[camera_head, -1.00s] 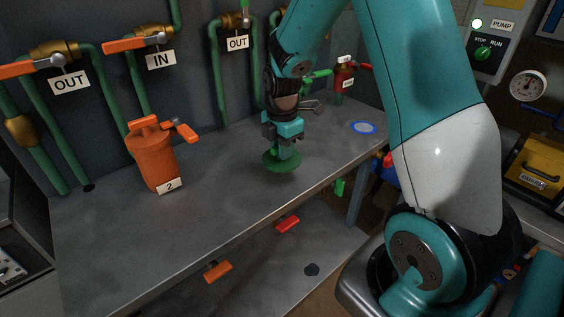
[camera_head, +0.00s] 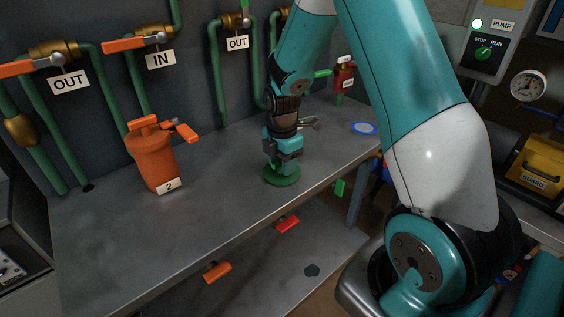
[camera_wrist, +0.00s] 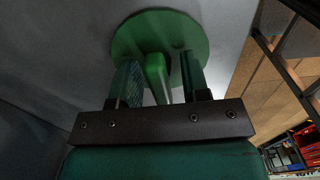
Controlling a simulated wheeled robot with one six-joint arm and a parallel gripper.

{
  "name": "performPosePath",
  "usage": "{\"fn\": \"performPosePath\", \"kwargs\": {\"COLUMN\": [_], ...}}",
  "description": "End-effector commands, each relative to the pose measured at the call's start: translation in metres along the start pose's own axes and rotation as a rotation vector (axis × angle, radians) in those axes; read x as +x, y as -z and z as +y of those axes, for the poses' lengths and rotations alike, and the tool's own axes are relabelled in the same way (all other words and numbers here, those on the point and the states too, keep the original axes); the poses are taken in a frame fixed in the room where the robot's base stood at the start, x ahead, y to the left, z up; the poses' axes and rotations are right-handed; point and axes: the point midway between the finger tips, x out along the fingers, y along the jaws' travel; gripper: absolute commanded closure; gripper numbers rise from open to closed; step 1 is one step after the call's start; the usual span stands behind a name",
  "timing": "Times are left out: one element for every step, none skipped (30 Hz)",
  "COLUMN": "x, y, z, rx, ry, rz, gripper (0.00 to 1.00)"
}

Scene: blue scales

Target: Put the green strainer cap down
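The green strainer cap (camera_head: 283,178) is a round disc with an upright handle. It appears to lie flat on the grey workbench (camera_head: 225,200), near its front edge. In the wrist view the cap (camera_wrist: 195,37) is at the top, with its handle (camera_wrist: 156,78) pointing toward me. My gripper (camera_head: 283,165) is directly above the cap, pointing down. In the wrist view its two fingers (camera_wrist: 160,82) stand on either side of the handle, with narrow gaps beside it, so the gripper looks open around the handle. The cap's underside is hidden.
An orange strainer body (camera_head: 152,160) labelled 2 stands to the left on the bench. A blue-rimmed disc (camera_head: 364,129) lies to the right, and a red canister (camera_head: 343,77) stands behind it. Green pipes run along the back wall. The front-left bench top is clear.

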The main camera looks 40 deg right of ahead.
Motion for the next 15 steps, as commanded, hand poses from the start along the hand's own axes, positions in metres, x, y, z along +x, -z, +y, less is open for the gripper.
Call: {"fn": "performPosePath", "kwargs": {"x": [0.000, -0.001, -0.003, -0.005, -0.007, -0.012, -0.017, -0.022, -0.030, -0.037, -0.044, -0.053, -0.060, -0.067, -0.076], "y": [0.000, 0.000, 0.000, 0.000, 0.000, 0.000, 0.000, 0.000, 0.000, 0.000, 0.000, 0.000, 0.000, 0.000, 0.000], "z": [0.000, 0.000, 0.000, 0.000, 0.001, 0.001, 0.001, 0.001, 0.001, 0.001, 0.001, 0.001, 0.001, 0.001, 0.001], "rx": [0.000, 0.000, 0.000, 0.000, 0.000, 0.000, 0.000, 0.000, 0.000, 0.000, 0.000, 0.000, 0.000, 0.000, 0.000], "ry": [0.000, 0.000, -0.001, -0.002, -0.003, -0.004, -0.004, -0.005, -0.005, -0.006, -0.006, -0.007, -0.006, -0.007, -0.007], "rz": [0.000, 0.000, 0.000, 0.000, -0.001, -0.001, -0.001, -0.001, -0.001, -0.002, -0.002, -0.002, -0.001, -0.002, -0.002], "gripper": [0.58, 0.58, 0.58, 0.58, 0.58, 0.58, 0.58, 0.58, 0.58, 0.58, 0.58, 0.58, 0.58, 0.58, 0.58]}}
